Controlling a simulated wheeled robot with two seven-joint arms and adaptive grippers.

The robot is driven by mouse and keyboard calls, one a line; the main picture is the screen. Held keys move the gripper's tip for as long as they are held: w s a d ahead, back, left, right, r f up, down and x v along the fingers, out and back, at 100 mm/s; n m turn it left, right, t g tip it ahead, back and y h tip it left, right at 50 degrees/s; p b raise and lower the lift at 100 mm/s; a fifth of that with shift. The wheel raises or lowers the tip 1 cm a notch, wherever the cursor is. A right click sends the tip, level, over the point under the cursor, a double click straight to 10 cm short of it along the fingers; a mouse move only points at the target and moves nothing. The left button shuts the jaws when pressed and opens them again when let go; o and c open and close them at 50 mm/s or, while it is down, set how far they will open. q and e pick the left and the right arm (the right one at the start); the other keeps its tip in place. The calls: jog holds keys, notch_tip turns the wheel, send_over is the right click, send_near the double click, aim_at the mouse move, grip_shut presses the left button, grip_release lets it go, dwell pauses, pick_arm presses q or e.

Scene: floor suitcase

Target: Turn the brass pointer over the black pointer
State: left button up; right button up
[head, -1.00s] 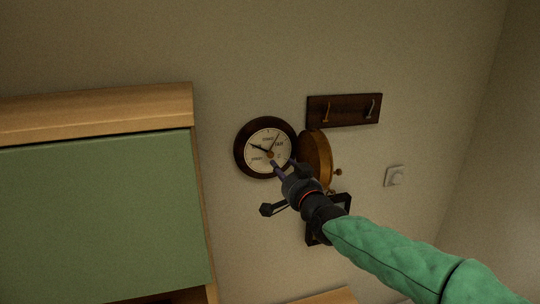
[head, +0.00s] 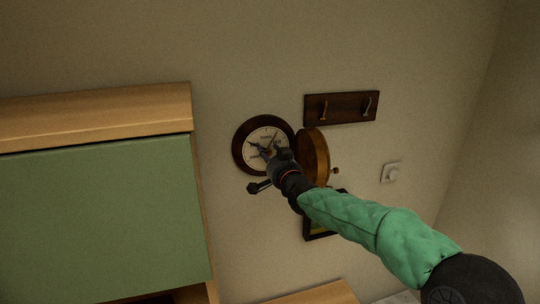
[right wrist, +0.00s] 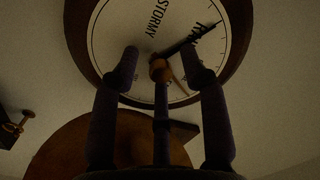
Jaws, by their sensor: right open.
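A round barometer (head: 239,158) with a dark wooden rim and a pale dial hangs on the wall. Its black pointer (head: 254,145) points to the upper left in the head view and toward the rain lettering in the right wrist view (right wrist: 192,40). A thin pointer, seemingly the brass pointer (head: 274,136), points to the upper right in the head view. A brass centre knob (right wrist: 159,69) shows in the right wrist view. My right gripper (right wrist: 160,66) is open, its fingers around the knob; contact cannot be told. It covers the dial's lower right in the head view. My left gripper is out of view.
The round wooden cover (head: 317,157) stands open right of the dial. A hook rack (head: 341,107) is above it, a dark frame (head: 318,232) below, and a wall switch (head: 391,173) to the right. A green-fronted cabinet (head: 95,220) stands at left.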

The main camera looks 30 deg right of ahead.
grip_shut()
